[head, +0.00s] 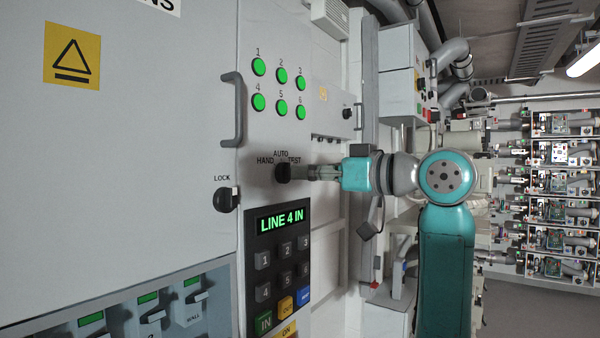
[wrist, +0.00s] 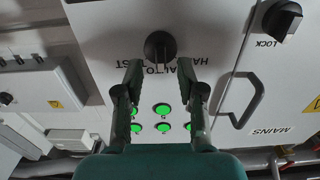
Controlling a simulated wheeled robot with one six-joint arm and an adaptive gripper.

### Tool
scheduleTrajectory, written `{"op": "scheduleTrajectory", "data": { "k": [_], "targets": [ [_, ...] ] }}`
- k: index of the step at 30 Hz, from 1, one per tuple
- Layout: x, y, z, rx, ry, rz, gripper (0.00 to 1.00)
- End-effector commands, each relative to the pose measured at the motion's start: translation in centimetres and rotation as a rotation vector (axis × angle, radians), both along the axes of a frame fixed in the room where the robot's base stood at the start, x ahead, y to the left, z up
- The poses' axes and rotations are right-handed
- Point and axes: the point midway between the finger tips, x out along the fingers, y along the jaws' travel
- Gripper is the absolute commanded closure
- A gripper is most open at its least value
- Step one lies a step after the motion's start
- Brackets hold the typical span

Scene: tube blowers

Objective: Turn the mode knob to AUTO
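The mode knob (head: 283,173) is a round black knob on the grey panel, with the labels HAND, AUTO and TEST around its upper side in the head view. In the wrist view, which is upside down, the knob (wrist: 159,46) shows a raised grip bar that looks roughly upright. Which label it points to is hard to tell. My gripper (head: 305,172) is level with the knob and close in front of it. In the wrist view my gripper (wrist: 160,68) is open, its two fingers apart, with the knob just beyond the fingertips and between them. Contact is not visible.
Green buttons (head: 280,87) sit above the knob. A LOCK knob (head: 226,198) and a door handle (head: 234,110) are to its left. A keypad (head: 279,250) reading LINE 4 IN is below. A second panel box (head: 395,75) stands behind my arm.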

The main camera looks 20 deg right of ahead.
Motion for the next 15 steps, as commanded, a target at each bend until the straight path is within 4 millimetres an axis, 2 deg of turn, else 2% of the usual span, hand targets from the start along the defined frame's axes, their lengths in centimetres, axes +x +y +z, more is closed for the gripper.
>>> {"op": "scheduleTrajectory", "data": {
  "k": [9,15],
  "targets": [
    [-5.0,-3.8,0.0,0.0,-0.001,-0.003,0.61],
    [-6.9,-5.1,0.0,0.0,0.0,-0.002,0.61]
  ]
}}
